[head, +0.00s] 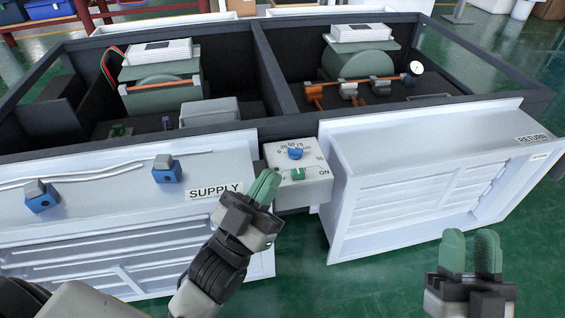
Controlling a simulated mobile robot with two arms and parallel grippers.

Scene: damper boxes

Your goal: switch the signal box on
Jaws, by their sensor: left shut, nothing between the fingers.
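The signal box (305,183) is a small white box between the supply panel and the return panel. It has a blue knob (295,153) on a numbered scale and a green switch (298,174) beside the word ON. My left gripper (265,186) is shut and empty, its green fingertips close to the left edge of the box front. I cannot tell whether the fingertips touch the box. My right gripper (470,252) is open and empty at the lower right, in front of the return panel and apart from it.
The white supply panel (110,215) with two blue clamps is on the left, and the white return panel (420,180) on the right. Behind them a dark open frame (280,75) holds the damper units. Green floor (365,285) shows free between my grippers.

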